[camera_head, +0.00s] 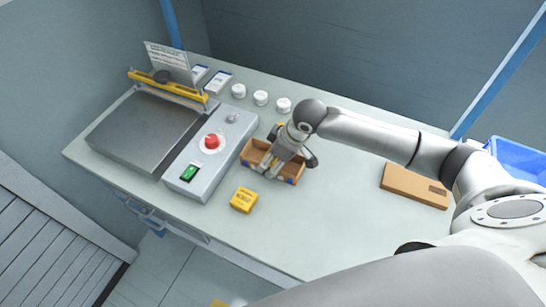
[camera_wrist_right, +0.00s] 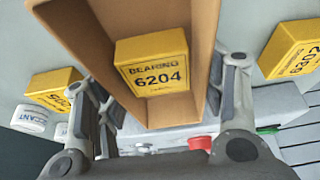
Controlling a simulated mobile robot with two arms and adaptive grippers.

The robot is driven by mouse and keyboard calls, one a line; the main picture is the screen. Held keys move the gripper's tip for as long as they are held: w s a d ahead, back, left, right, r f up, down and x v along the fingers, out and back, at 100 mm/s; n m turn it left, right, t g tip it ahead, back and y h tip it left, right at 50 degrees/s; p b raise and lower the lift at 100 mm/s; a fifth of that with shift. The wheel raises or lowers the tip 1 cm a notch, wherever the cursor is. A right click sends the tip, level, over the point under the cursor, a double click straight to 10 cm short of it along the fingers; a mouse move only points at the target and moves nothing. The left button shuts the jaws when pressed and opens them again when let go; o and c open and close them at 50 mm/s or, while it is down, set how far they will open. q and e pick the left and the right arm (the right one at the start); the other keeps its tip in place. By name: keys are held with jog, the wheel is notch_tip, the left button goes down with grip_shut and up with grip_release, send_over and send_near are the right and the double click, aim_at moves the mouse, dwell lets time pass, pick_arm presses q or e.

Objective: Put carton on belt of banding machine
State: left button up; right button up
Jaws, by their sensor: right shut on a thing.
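The carton (camera_head: 296,171) is an open brown cardboard box near the middle of the bench, right of the grey control box. In the right wrist view the carton (camera_wrist_right: 195,60) holds a yellow box marked Bearing 6204 (camera_wrist_right: 155,62). My right gripper (camera_head: 276,166) reaches down over the carton, with a finger on either side of it, and is shut on it. I cannot tell whether the carton touches the bench. The banding machine (camera_head: 140,130) with its flat grey top stands at the left. My left gripper is out of view.
A control box (camera_head: 205,160) with a red button and green switch stands between machine and carton. A yellow box (camera_head: 243,200) lies in front of the carton. White jars (camera_head: 261,98) stand behind. A flat brown cardboard piece (camera_head: 415,186) and blue bin (camera_head: 515,162) are right.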

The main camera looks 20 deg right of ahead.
jog(key=o, duration=1.1)
